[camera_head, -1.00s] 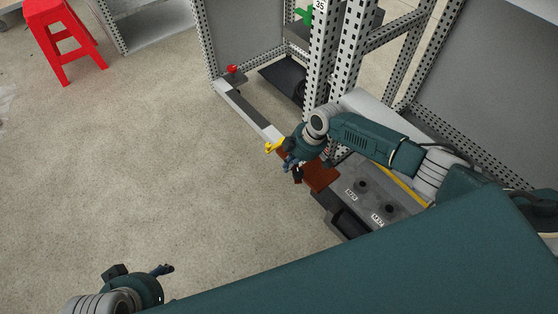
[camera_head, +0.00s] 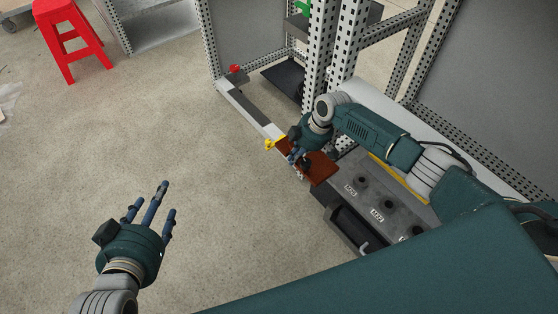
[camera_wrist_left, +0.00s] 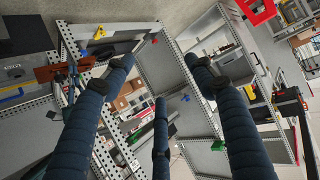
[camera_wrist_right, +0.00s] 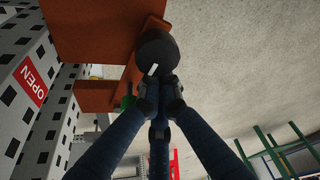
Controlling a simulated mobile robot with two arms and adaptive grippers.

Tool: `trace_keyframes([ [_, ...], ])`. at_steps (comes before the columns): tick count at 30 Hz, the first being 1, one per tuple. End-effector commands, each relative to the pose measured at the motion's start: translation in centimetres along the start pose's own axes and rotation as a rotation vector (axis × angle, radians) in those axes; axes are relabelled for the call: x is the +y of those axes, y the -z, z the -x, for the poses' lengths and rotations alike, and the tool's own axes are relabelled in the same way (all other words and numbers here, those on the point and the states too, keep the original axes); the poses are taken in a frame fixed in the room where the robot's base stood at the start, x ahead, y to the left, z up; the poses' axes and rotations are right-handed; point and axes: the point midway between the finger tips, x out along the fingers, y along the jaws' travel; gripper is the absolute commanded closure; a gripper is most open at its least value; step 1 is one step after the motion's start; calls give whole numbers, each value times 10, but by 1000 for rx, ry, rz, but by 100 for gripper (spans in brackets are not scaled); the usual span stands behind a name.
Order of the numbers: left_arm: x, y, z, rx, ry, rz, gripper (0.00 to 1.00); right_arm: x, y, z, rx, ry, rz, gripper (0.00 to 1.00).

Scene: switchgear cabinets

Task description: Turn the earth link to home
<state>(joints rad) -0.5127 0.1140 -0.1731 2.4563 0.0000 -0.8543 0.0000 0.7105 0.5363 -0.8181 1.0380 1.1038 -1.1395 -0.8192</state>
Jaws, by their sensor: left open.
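In the right wrist view a dark round knob (camera_wrist_right: 155,48) with a white mark sits beside reddish-brown plates (camera_wrist_right: 85,32); it may be the earth link's handle, but its other end is hidden. My right gripper (camera_wrist_right: 160,88) has its fingers drawn together on the knob's near edge. In the head view this gripper (camera_head: 300,158) is at the reddish-brown plate (camera_head: 322,168) at the cabinet's low front, covering the knob. My left gripper (camera_head: 155,205) is open and empty above bare floor, well away from the cabinet. Its spread fingers fill the left wrist view (camera_wrist_left: 160,85).
A yellow part (camera_head: 269,144) and a red ball knob (camera_head: 235,68) are on the cabinet's low front. A grey box (camera_head: 375,205) with dark sockets adjoins the brown plate. Perforated posts (camera_head: 322,60) stand behind. A red stool (camera_head: 70,40) is far left; the floor (camera_head: 150,120) is clear.

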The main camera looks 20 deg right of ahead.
Motion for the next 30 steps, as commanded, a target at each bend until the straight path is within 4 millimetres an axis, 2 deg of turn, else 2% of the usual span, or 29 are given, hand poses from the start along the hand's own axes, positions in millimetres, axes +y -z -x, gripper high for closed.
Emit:
trace_keyframes([
  [6, 3, 28, -3, 117, -7, 0, 44, 6, 0, -1, -2, -1, 0, 100],
  [12, 4, 35, -2, 145, -8, 0, 44, 7, 1, 0, -2, -1, 0, 100],
  [26, 4, 33, -2, 130, -8, 0, 44, 6, 2, 0, -2, -2, 0, 100],
  [30, 1, 9, 0, 30, -1, 0, 44, 2, 6, 0, -1, 0, 0, 100],
])
